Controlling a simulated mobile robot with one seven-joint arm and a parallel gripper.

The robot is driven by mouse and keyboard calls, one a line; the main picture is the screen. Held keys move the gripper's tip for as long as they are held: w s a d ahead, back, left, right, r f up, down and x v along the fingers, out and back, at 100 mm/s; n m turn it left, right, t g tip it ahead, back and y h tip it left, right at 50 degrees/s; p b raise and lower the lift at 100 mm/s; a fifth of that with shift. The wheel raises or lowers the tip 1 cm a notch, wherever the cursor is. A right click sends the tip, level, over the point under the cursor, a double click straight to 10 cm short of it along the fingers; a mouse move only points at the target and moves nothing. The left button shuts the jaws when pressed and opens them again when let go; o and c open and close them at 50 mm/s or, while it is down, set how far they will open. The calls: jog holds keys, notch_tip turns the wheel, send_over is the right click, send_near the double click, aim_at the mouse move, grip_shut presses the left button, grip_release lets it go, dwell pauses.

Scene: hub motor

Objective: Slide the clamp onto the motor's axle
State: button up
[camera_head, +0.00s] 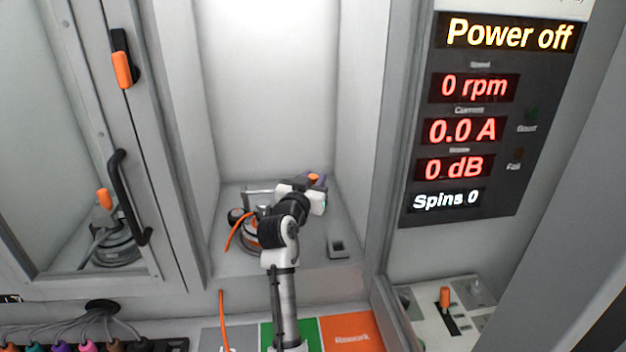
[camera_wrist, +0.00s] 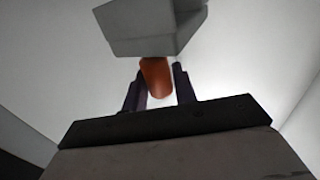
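An orange handle (camera_wrist: 156,78) hangs from a light grey block (camera_wrist: 155,28) in the wrist view; I take these to be the clamp. My gripper (camera_wrist: 160,90) has its two dark fingers on either side of the handle. A narrow light gap shows low beside the right finger, so I cannot tell whether they press on it. In the head view my gripper (camera_head: 318,183) is at the right of the chamber, by a small orange piece (camera_head: 314,177). The motor (camera_head: 247,232) sits on the chamber floor to the left, partly hidden by my arm. Its axle cannot be made out.
Chamber walls stand close on both sides. A small square socket (camera_head: 338,247) is on the floor at right. An orange cable (camera_head: 236,232) lies by the motor. The door handle (camera_head: 128,195) is at left. The panel (camera_head: 480,120) reads "Power off". An orange lever (camera_head: 445,297) stands below.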

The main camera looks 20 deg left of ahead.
grip_shut()
jog(key=shift+a, duration=0.1)
jog(key=s+a+b, duration=0.2)
jog(key=a, duration=0.1)
jog(key=s+a+b, duration=0.2)
jog(key=a, duration=0.1)
jog(key=s+a+b, duration=0.2)
jog(key=a, duration=0.2)
jog(key=shift+s, duration=0.1)
jog(key=shift+o, duration=2)
grip_release()
jog(key=shift+s+a, duration=0.1)
jog(key=shift+a, duration=0.05)
